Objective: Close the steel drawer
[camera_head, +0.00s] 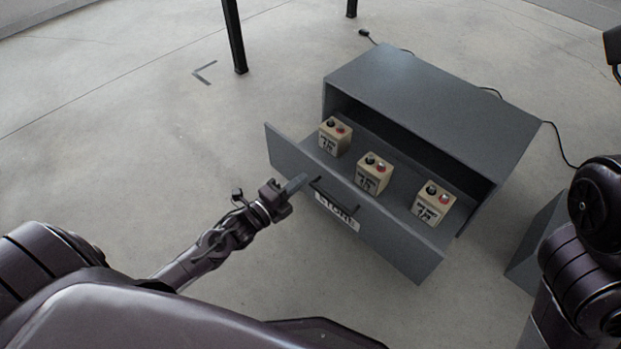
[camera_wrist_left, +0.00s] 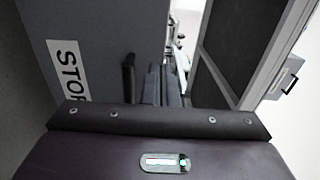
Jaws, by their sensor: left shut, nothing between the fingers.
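The grey steel drawer (camera_head: 390,240) stands pulled out of its dark grey cabinet (camera_head: 430,95). Its front has a black handle (camera_head: 334,197) and a white label. Several beige boxes with a red and a black knob on top, one of them in the middle (camera_head: 373,173), sit in the drawer. My left gripper (camera_head: 297,184) is shut and empty, its fingertips close to the drawer front, just left of the handle; I cannot tell whether they touch it. In the left wrist view the drawer front (camera_wrist_left: 85,25), the handle (camera_wrist_left: 128,78) and the shut fingers (camera_wrist_left: 163,85) show. My right gripper is out of view.
Black legs (camera_head: 235,38) of some furniture stand at the back left. A dark grey block (camera_head: 538,240) stands on the floor at the right, beside my right arm. Black cables lie behind the cabinet. The concrete floor left of the drawer is clear.

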